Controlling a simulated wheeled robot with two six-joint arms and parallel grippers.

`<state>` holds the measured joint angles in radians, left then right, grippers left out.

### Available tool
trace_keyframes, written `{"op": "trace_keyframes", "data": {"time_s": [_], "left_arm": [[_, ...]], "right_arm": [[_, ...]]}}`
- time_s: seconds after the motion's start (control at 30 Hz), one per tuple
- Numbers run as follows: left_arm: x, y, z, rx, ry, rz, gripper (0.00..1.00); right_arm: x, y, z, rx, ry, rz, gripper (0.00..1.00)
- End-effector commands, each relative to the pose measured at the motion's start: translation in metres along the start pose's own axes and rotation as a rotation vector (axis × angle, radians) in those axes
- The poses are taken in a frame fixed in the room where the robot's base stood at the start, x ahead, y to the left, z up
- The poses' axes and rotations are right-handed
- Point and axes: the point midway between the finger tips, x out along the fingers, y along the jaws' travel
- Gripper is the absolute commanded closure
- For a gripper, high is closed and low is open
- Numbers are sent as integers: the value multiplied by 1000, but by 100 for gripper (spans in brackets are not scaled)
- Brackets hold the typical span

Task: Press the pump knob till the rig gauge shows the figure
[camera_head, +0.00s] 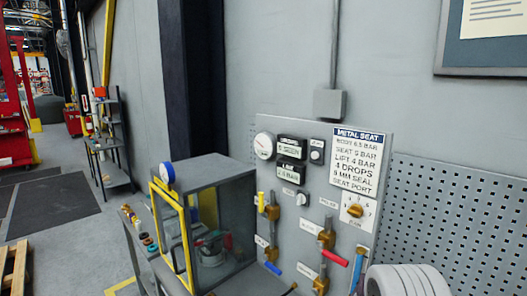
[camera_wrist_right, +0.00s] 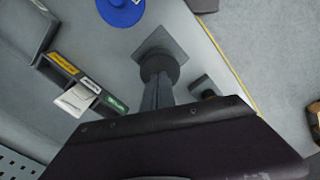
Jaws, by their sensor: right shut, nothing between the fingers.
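The grey rig panel (camera_head: 330,133) stands against the wall in the head view. It carries a round white-faced gauge (camera_head: 264,146) and two small displays; the lower display (camera_head: 288,173) seems to read 2.6 BAR. The upper display (camera_head: 292,150) is hard to read. A small round knob (camera_head: 317,155) and another knob (camera_head: 301,198) sit on the panel, and a brass selector dial (camera_head: 355,210) is at right. Their labels are too small to tell which is the pump knob. My right gripper (camera_wrist_right: 165,140) appears as a dark shape, shut and empty. My left gripper is out of view.
A sign (camera_head: 356,160) headed METAL SEAT lists several figures. A glazed cabinet (camera_head: 204,177) with a yellow frame stands left of the panel. Red-handled (camera_head: 335,258) and blue-handled (camera_head: 272,268) valves are below. A perforated board (camera_head: 470,220) is at right. A blue disc (camera_wrist_right: 121,10) shows in the wrist view.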

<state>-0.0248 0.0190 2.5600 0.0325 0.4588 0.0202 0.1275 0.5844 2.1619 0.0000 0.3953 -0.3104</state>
Motion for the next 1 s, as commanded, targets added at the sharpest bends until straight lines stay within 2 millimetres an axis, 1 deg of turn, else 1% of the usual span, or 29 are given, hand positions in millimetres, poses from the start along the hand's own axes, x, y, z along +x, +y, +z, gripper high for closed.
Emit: {"op": "trace_keyframes", "data": {"time_s": [0.57, 1.0], "left_arm": [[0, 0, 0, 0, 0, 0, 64], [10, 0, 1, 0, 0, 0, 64]], "right_arm": [[0, 0, 0, 0, 0, 0, 100], [13, 0, 0, 0, -1, 0, 100]]}}
